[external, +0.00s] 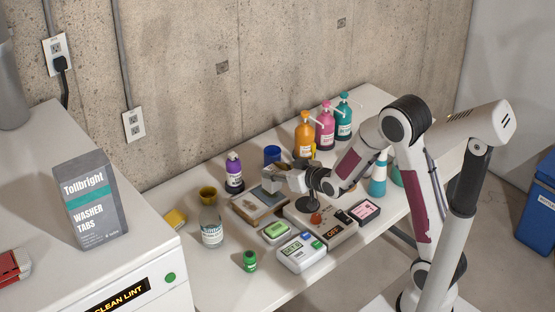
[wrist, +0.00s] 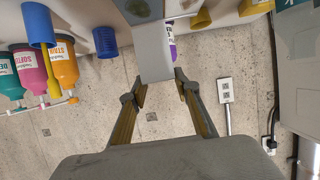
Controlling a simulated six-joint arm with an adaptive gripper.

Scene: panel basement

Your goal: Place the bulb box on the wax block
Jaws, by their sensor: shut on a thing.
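A pale grey box (external: 269,186), which seems to be the bulb box, is between the fingertips of my gripper (external: 276,178). In the wrist view the pale box (wrist: 155,48) shows as a plain face at the fingertips of my gripper (wrist: 160,82), which is shut on it. In the external view it is over a flat, light-brown-edged block (external: 244,214) with a greyish top, which may be the wax block. My gripper hides part of that block. I cannot tell whether the box touches it.
A purple bottle (external: 234,172) and a blue cup (external: 272,154) stand behind. A clear bottle (external: 212,228) is left. Pump bottles (external: 325,127) line the back.

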